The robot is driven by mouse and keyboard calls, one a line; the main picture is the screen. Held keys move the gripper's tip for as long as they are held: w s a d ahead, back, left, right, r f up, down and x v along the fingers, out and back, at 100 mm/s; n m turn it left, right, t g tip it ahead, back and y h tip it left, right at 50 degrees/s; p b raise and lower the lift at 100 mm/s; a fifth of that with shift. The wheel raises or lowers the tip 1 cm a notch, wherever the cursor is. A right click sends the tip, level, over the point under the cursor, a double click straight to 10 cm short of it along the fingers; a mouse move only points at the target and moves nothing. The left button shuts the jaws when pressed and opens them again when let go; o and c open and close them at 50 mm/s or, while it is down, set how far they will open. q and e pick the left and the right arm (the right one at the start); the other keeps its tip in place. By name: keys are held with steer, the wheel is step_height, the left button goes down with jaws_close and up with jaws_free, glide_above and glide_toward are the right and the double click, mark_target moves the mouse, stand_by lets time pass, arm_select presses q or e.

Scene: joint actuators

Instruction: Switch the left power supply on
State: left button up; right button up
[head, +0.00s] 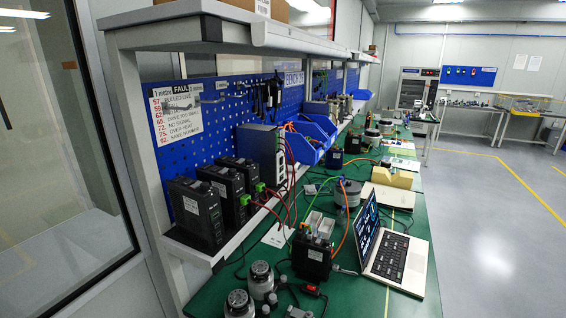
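Black box-shaped units stand in a row on a shelf at the left of the bench. The leftmost black unit (196,213) is nearest to me, with a second black unit (222,190) and a third black unit (241,173) behind it. A larger grey-blue unit (262,150) stands farther along the row. I cannot tell for certain which of these is the left power supply. Its switch and its on or off state are too small to make out. Neither of my grippers is in view.
A green bench (412,300) runs away from me. It holds an open laptop (396,257), a black device (312,257), round grey actuators (261,280) and loose cables. Blue bins (306,145) sit by the pegboard. An overhead shelf (215,15) hangs above. Open floor (490,240) lies right.

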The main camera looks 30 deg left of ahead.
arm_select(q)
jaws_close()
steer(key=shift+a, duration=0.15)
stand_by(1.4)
